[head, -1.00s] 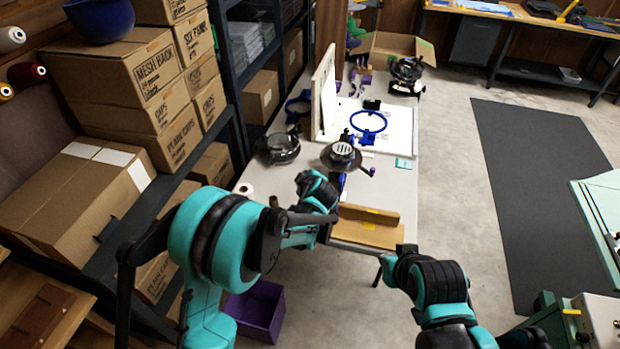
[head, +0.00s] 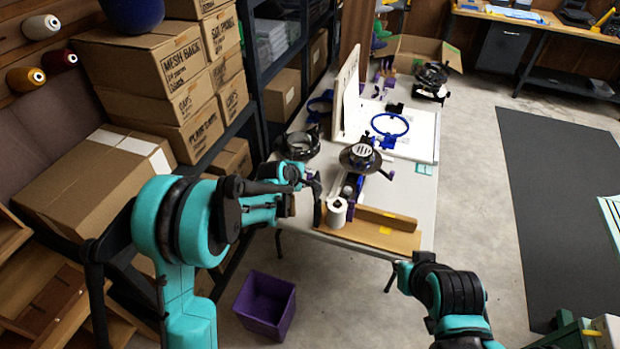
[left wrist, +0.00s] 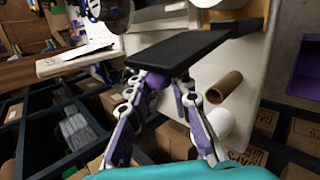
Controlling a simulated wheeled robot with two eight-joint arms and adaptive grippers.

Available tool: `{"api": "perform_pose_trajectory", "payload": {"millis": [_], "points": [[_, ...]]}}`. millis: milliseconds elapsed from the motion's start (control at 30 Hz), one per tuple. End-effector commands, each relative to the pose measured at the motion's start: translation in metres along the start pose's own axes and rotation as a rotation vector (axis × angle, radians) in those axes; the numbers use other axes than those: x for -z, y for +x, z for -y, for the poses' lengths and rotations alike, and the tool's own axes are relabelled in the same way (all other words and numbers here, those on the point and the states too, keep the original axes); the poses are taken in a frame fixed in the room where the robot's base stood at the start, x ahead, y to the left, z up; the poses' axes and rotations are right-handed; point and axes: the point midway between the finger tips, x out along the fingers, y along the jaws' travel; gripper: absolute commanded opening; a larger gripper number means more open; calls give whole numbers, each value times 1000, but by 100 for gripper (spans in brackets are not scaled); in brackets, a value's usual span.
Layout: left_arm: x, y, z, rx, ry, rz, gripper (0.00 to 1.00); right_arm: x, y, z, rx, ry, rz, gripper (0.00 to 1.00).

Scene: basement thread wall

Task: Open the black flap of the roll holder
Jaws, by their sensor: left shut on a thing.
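The roll holder (head: 372,236) is a brown piece at the near end of the white table, with a white roll (head: 336,212) at its left. Its black flap (head: 317,204) shows as a narrow dark strip left of the roll. In the left wrist view the flap (left wrist: 185,48) is a flat black plate reaching out from the holder, with a purple knob (left wrist: 157,81) at its free end. My left gripper (left wrist: 162,88) is shut on this knob. In the head view my left gripper (head: 310,180) is partly hidden by its wrist. My right gripper is not visible.
A cardboard tube (left wrist: 222,88) and another white roll (left wrist: 220,122) stand beside the holder. A purple bin (head: 265,304) is on the floor. Boxes (head: 150,68) fill the shelf at left. A blue hoop (head: 389,128) and a round black tool (head: 360,157) lie farther back.

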Motion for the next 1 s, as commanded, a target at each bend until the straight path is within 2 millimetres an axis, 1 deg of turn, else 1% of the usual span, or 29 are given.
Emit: {"api": "perform_pose_trajectory", "payload": {"millis": [100,567,600,633,667,1000], "points": [[2,1,0,-2,-15,13,0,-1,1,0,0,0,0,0],[2,1,0,-2,-22,21,0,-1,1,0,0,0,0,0],[2,1,0,-1,-21,21,30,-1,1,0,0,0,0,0],[2,1,0,-1,-21,21,38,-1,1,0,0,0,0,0],[2,1,0,-1,-21,21,43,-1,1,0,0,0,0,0],[2,-2,0,0,-21,21,43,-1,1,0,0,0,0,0]]}}
